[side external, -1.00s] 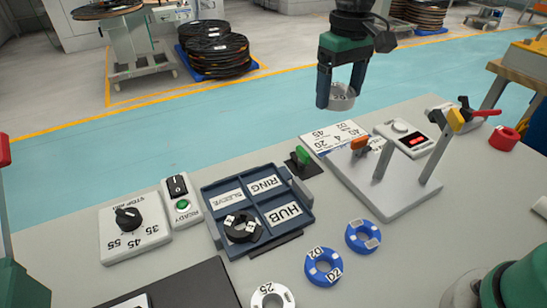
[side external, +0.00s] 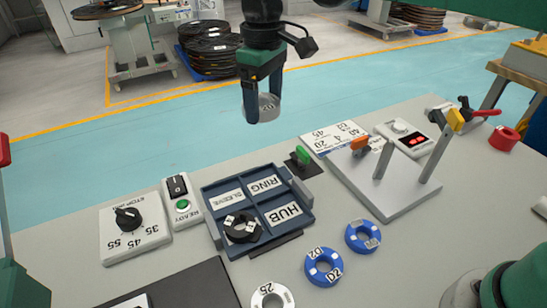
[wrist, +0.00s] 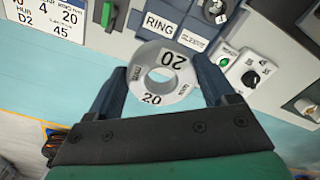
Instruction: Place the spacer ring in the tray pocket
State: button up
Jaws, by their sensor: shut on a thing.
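My gripper (side external: 262,108) is shut on a light grey spacer ring (side external: 270,106) marked 20. It holds the ring in the air beyond the tray's far edge. In the wrist view the ring (wrist: 149,83) sits between both fingers, its hole and 20 labels facing the camera. The dark blue tray (side external: 233,181) lies on the table with pockets labelled SLEEVE, RING and HUB. The RING pocket (side external: 264,187) is empty, at the far right of the tray. A black part with white marks (side external: 241,228) lies in the near left pocket.
A green-handled latch (side external: 302,156) stands at the tray's far right corner. A switch box (side external: 180,202) and dial box (side external: 132,232) stand left. Two blue rings (side external: 323,267) and a white ring marked 25 (side external: 270,297) lie in front. A grey fixture with posts (side external: 390,185) stands right.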

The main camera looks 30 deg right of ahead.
aim_at(267, 185)
notch_tip(267, 185, down, 17)
jog(key=shift+r, duration=0.2)
jog(key=shift+f, duration=0.55)
jog(key=o, duration=1.4)
notch_tip(267, 185, up, 13)
jog(key=s+d+r+m+t, duration=0.3)
jog(key=s+d+r, duration=0.15)
jog(key=d, duration=0.45)
jog(key=s+d+f+m+t, duration=0.1)
jog(key=s+d, duration=0.1)
jog(key=s+d+f+m+t, duration=0.1)
jog(key=s+d, duration=0.1)
jog(key=s, duration=0.1)
jog(key=s+d+f+m+t, duration=0.1)
jog(key=s+d+t, duration=0.1)
jog(key=s, duration=0.1)
jog(key=shift+s+d+f+m, duration=0.15)
jog(key=shift+f+m, duration=0.1)
jog(key=shift+m, duration=0.15)
